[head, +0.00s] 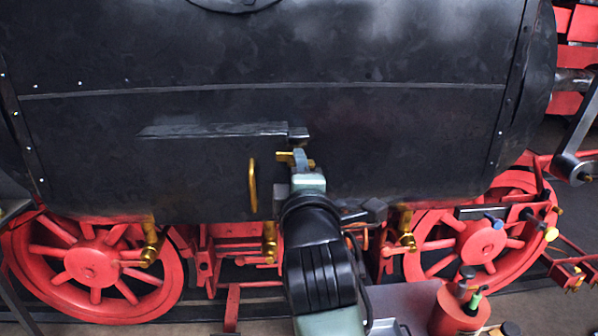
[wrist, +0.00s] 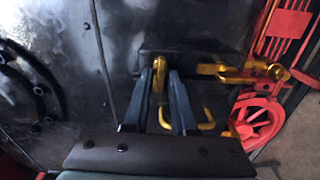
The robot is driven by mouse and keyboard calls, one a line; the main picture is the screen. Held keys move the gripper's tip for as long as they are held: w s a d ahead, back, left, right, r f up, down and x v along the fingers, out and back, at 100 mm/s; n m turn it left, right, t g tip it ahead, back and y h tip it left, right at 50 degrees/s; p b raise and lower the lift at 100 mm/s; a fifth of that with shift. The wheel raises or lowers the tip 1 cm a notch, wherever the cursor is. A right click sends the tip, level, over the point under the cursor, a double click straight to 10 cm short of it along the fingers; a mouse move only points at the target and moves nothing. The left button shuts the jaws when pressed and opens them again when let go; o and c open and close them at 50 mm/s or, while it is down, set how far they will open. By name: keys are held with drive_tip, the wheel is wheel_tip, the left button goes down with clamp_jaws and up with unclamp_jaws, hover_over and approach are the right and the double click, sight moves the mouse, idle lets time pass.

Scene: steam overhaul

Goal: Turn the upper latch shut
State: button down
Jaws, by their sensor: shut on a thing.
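The upper latch (head: 284,157) is a small brass piece at the upper right of a dark panel (head: 210,132) on the black boiler side. In the head view my gripper (head: 299,160) is at this latch and covers part of it. In the wrist view the brass latch (wrist: 159,66) stands between the tips of my two dark fingers, and my gripper (wrist: 160,76) is shut on it. The latch's exact angle is hard to tell. A brass handle (head: 252,185) stands upright to the left of my gripper, apart from it.
Brass fittings (head: 269,242) hang below the boiler. Red spoked wheels (head: 92,262) stand at lower left and right. A red container (head: 458,314) with tools stands on a grey surface at lower right. The boiler side (head: 400,130) above the latch is clear.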

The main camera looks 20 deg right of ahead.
drive_tip(key=shift+n, duration=0.5)
drive_tip(key=c, duration=1)
unclamp_jaws()
drive_tip(key=shift+o, duration=0.2)
drive_tip(key=shift+s, duration=0.1)
drive_tip(key=b+v, duration=0.4)
drive_tip(key=v, duration=0.8)
drive_tip(key=shift+s+b, duration=0.3)
drive_tip(key=shift+s, duration=0.1)
drive_tip(key=shift+a, duration=0.15)
